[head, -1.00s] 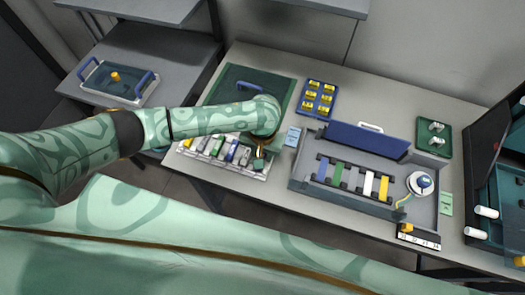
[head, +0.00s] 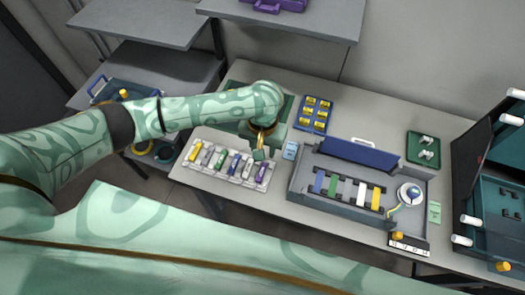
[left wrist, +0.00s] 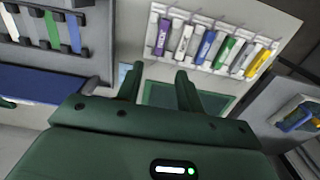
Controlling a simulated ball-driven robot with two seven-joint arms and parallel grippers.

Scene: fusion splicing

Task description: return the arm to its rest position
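My left arm comes in from the left in the head view, and its gripper (head: 259,152) hangs over the table by the right end of the white rack of coloured sticks (head: 212,178). In the left wrist view the two fingers (left wrist: 158,88) are apart with nothing between them. The green mat (left wrist: 160,94) shows beyond them, and the rack (left wrist: 198,66) lies past it. In the head view my arm hides most of the mat. My right gripper is not in view.
The grey tray with a blue lid (head: 350,151) and several coloured bars stands right of the gripper. Behind are a blue tray of yellow blocks (head: 315,127) and a green tray (head: 411,158). A dark cabinet (head: 497,190) stands far right. Shelves (head: 150,70) are back left.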

